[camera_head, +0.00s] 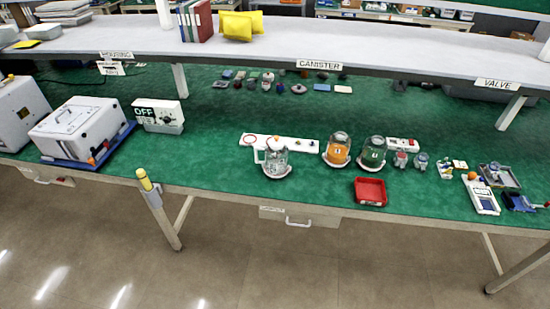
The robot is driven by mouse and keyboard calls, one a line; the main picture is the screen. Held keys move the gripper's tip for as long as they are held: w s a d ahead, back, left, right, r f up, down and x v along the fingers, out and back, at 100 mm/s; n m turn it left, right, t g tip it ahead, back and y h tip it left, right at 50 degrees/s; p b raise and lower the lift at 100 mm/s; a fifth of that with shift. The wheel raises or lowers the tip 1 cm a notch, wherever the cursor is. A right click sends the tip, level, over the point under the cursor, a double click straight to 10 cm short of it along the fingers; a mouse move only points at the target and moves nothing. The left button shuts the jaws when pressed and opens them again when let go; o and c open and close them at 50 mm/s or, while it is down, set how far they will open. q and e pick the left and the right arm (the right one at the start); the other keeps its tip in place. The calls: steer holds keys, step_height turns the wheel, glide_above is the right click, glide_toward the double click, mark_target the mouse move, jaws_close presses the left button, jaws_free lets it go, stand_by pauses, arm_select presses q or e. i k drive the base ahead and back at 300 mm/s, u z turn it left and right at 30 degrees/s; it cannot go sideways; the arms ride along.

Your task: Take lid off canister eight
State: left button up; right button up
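Three jar-like canisters stand upright on the green bench mat under the CANISTER sign. One is a clear canister (275,160) with a pale handle-like part on its left. One is an orange-filled canister (337,152). The orange and green ones have domed, light tops and small white labels. The labels are too small to read, so I cannot tell which is canister eight. All three tops look closed. Neither of my grippers is in view.
A red tray (370,191) sits in front of the green canister at the bench edge. A white strip (262,141) lies behind the clear one. Small valve parts (483,196) lie at right. White pump housings (80,128) stand at left. A shelf (330,52) overhangs the back.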

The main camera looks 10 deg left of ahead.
mark_target(276, 143)
steer(key=z, duration=0.65)
steer(key=i, duration=1.3)
steer(key=u, duration=0.35)
